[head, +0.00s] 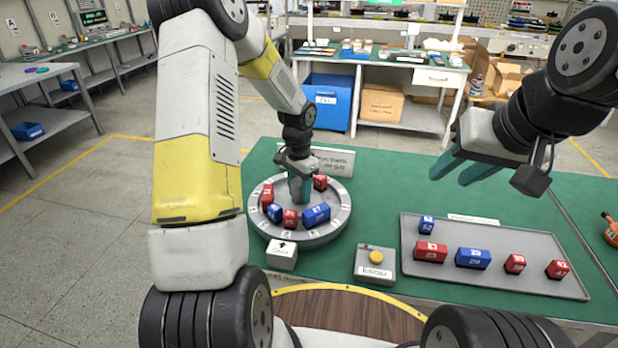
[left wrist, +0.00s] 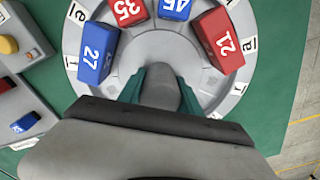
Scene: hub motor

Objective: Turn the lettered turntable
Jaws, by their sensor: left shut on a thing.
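The round grey turntable (head: 335,222) stands on the green table, with letter labels around its rim. Several red and blue numbered blocks sit on it, among them blue block 27 (head: 317,214) and red block 21 (left wrist: 223,40). My left gripper (head: 300,192) reaches down to the middle of the turntable. In the left wrist view its teal fingers are shut on the grey centre knob (left wrist: 160,92), one on each side; the wrist hides part of the rim. My right gripper (head: 452,176) is open and empty, raised above the table at the right.
A grey tray (head: 420,283) with several red and blue blocks lies at the right.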

